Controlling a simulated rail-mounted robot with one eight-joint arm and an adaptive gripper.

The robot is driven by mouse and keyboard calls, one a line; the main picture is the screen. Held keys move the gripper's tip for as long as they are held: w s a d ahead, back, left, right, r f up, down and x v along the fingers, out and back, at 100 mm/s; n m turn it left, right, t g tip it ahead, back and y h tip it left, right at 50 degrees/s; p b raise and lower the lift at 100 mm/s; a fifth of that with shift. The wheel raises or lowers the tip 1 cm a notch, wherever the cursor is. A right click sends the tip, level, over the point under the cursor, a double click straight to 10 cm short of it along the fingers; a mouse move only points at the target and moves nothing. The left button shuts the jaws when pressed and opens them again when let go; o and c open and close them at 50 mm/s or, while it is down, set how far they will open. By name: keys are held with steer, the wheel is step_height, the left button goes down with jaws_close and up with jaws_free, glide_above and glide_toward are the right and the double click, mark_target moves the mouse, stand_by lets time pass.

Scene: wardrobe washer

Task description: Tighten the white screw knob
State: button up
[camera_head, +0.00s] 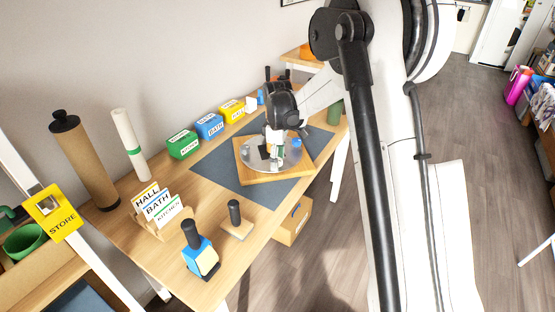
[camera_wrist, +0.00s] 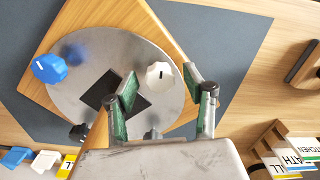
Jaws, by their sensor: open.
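The white screw knob (camera_wrist: 160,76) is faceted, with a dark mark on its top. It sits on a round grey metal plate (camera_wrist: 75,92), which lies on a square wooden board (camera_wrist: 120,14). My gripper (camera_wrist: 161,78) is open above the plate, and its two green-padded fingertips appear on either side of the white knob. Whether they are down at the knob's height I cannot tell. In the head view my gripper (camera_head: 275,148) is over the metal plate (camera_head: 255,161) and partly hides what is on it.
A blue knob (camera_wrist: 49,68) and a black knob (camera_wrist: 78,132) are at the plate's edge. A blue-grey mat (camera_head: 220,172) lies under the board. Labelled boxes (camera_head: 209,126) line the wall side. A card holder, a blue-and-black stamp (camera_head: 199,256) and another handled block (camera_head: 236,220) stand nearer.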

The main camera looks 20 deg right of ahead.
steer(key=shift+c, duration=0.2)
steer(key=c, duration=1.1)
steer(key=shift+m, duration=0.3)
